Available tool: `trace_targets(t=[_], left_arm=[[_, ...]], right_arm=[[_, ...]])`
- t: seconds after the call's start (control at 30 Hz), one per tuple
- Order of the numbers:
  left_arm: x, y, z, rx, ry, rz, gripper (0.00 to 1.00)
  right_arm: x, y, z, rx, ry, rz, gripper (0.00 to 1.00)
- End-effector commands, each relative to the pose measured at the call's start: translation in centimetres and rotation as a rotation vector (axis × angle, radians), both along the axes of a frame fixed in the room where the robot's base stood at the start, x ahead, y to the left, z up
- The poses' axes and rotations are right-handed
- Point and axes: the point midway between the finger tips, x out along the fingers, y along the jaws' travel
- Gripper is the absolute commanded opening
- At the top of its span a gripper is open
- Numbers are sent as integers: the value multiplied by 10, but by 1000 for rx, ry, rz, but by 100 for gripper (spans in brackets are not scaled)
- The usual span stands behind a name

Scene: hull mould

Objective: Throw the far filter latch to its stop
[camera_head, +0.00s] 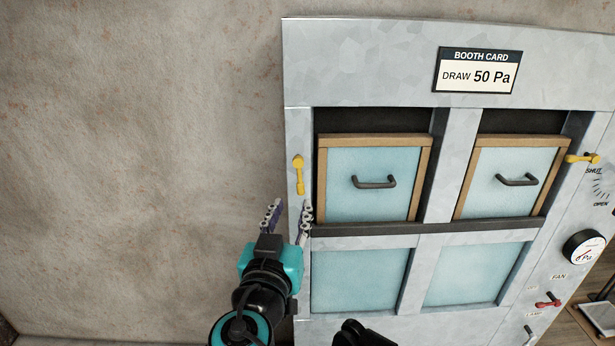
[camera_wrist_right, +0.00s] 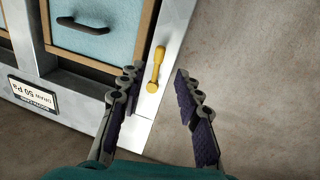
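A yellow filter latch (camera_head: 298,176) is on the left post of the grey booth, its arm lying upright along the post. A second yellow latch (camera_head: 582,158) on the right side lies roughly level. My right gripper (camera_head: 290,208) is open just below the left latch in the head view. In the right wrist view, that latch (camera_wrist_right: 157,68) shows in the gap between the spread fingers of my right gripper (camera_wrist_right: 158,74), nearer the left finger, with no visible contact. I cannot tell the depth gap. My left gripper is not recognisable in view.
Two wood-framed filter panels (camera_head: 374,140) with dark handles sit in the upper openings above a dark ledge (camera_head: 430,227). A booth card (camera_head: 478,70) reads 50 Pa. A gauge (camera_head: 583,247) and a red fan switch (camera_head: 548,300) are at right. Bare wall lies left.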

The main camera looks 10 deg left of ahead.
Motion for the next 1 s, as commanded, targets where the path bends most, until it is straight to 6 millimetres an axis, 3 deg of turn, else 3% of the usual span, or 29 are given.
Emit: trace_targets(t=[0.4,0.77,0.9,1.0], left_arm=[[0,0,9,0,0,0,100],[0,0,10,0,0,0,100],[0,0,10,0,0,0,100],[0,0,10,0,0,0,100]], right_arm=[[63,3,-1,-2,3,-4,34],[71,4,-2,-2,3,-3,34],[71,4,-2,-2,3,-3,2],[70,4,-2,-2,3,-3,0]])
